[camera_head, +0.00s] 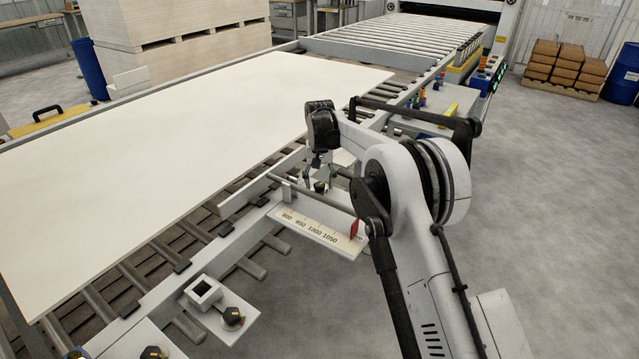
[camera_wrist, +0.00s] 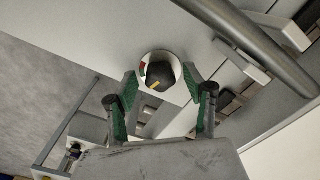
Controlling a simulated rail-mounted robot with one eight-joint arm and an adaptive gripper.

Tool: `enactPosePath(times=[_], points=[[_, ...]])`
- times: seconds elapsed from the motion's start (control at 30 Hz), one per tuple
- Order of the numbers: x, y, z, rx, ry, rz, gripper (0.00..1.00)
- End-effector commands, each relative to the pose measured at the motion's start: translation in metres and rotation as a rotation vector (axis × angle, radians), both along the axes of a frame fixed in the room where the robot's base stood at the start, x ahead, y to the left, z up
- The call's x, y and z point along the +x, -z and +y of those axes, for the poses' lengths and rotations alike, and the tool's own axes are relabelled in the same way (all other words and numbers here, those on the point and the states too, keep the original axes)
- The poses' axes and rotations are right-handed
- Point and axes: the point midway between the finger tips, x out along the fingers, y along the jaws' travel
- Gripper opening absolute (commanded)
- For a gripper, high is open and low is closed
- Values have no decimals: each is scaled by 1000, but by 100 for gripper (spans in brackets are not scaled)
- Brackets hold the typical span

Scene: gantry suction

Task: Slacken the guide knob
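The guide knob is dark with a yellow mark and sits in a pale round ring, seen in the wrist view (camera_wrist: 160,74). In the head view it shows as a small dark shape (camera_head: 320,187) beside the guide rod, partly hidden by my arm. My gripper (camera_head: 319,174) is over it, pointing down. In the wrist view my gripper (camera_wrist: 161,84) is open, with a green-padded finger on each side of the knob and a gap to it on both sides. I cannot tell how far above the knob the fingertips are.
A scale plate (camera_head: 300,229) with a red pointer (camera_head: 354,229) lies just in front of my gripper. A large white board (camera_head: 190,130) lies on the rollers to the left. Another black knob (camera_head: 232,318) sits on a bracket at the lower left. Grey floor (camera_head: 560,200) is clear at right.

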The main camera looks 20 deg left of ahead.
Motion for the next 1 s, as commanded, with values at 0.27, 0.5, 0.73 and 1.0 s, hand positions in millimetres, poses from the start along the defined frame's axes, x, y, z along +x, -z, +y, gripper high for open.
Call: enactPosePath(times=[0.27,0.5,0.73,1.0], points=[[0,0,0,0,0,1,50],[0,-26,0,0,0,1,50],[0,-72,0,0,0,1,50],[0,-111,0,0,0,1,50]])
